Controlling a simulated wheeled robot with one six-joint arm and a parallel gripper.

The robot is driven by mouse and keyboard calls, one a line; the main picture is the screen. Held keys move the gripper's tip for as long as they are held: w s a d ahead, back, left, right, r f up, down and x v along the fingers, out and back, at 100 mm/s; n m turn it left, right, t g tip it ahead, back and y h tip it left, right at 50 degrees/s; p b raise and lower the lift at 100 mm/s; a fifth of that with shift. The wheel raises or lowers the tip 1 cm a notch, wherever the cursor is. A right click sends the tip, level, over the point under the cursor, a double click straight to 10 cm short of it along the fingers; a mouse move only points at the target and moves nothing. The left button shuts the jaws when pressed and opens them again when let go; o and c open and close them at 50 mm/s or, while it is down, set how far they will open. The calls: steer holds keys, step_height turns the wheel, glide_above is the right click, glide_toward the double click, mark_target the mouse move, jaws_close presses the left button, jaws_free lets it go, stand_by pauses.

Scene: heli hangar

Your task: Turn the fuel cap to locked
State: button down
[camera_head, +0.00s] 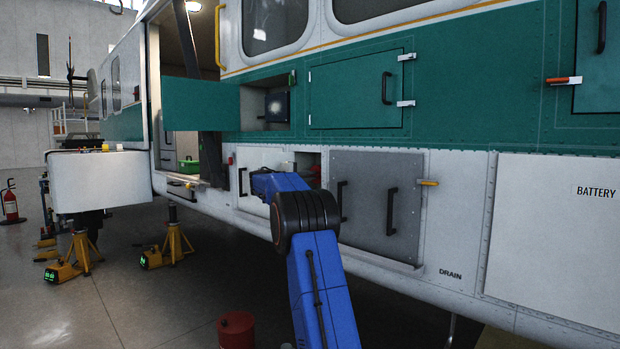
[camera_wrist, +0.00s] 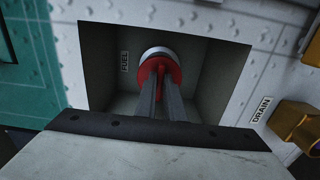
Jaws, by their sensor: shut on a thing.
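The red fuel cap (camera_wrist: 157,70) sits on a white round neck (camera_wrist: 157,52) inside a square recess (camera_wrist: 212,85) in the wrist view. A FUEL label (camera_wrist: 124,61) is on the recess wall to its left. My gripper (camera_wrist: 159,88) reaches into the recess with its two grey fingers close together, shut on the cap's near side. The fingers hide part of the cap. I see no lock marks on it, so its turn position cannot be told. In the head view my blue arm reaches to the helicopter's lower side and hides the grip.
A grey panel with black handles (camera_head: 375,205) is right of my arm in the head view. An open green door (camera_head: 200,105) stands up and left. A red drum (camera_head: 236,330), yellow jacks (camera_head: 173,243) and a fire extinguisher (camera_head: 10,203) stand on the floor.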

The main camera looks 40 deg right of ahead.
steer(key=shift+f, duration=0.15)
steer(key=c, duration=1.9)
jaws_free()
steer(key=shift+o, duration=0.2)
steer(key=shift+a, duration=0.1)
steer(key=s+a, duration=0.1)
steer(key=a, duration=1.6)
steer(key=shift+s+a, duration=0.15)
steer(key=shift+s, duration=0.05)
